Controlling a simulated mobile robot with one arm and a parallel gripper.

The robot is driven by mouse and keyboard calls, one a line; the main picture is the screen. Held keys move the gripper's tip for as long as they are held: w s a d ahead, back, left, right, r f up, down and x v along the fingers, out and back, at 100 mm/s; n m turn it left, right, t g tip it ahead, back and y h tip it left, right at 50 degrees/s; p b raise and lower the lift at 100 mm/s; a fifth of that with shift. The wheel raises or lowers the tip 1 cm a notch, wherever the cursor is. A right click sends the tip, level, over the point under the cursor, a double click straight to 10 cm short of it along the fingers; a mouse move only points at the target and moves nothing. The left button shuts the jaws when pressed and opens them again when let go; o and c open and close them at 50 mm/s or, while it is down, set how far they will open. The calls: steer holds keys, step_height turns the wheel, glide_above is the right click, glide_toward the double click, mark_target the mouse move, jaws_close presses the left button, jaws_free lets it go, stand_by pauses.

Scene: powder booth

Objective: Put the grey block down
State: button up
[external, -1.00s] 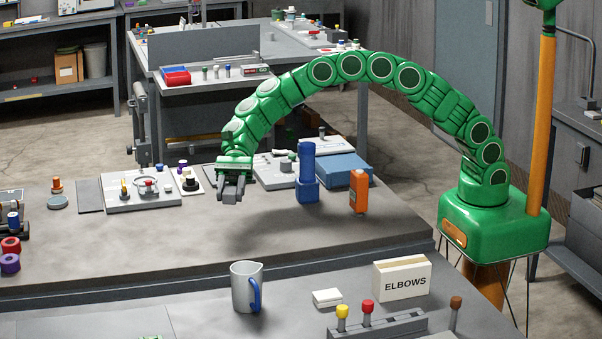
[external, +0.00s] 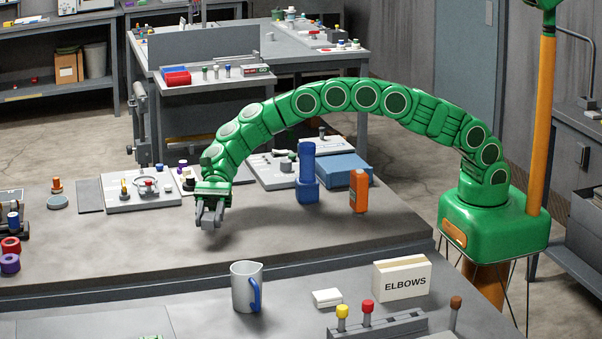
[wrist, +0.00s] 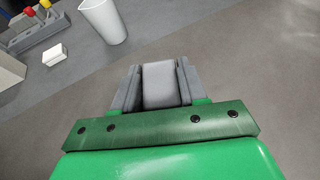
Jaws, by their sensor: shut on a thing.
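My gripper (external: 209,215) is low over the grey workbench (external: 300,235), left of the blue upright device. In the wrist view my gripper (wrist: 161,82) is shut on the grey block (wrist: 161,84), which sits between the two grey fingers. In the external view the grey block (external: 208,224) shows only as a small grey shape between the fingertips. It is close above the bench surface; I cannot tell whether it touches.
A blue device (external: 307,175) and an orange device (external: 359,191) stand to the right of my gripper. A white plate with fittings (external: 140,203) lies to the left. The front bench holds a mug (external: 245,290) and an ELBOWS box (external: 403,279). The bench in front of my gripper is clear.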

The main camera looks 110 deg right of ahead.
mark_target(209, 239)
steer(key=shift+w+f, duration=0.2)
steer(key=shift+f, duration=1.55)
steer(key=shift+f, duration=0.1)
steer(key=o, duration=1)
steer(key=shift+o, duration=0.2)
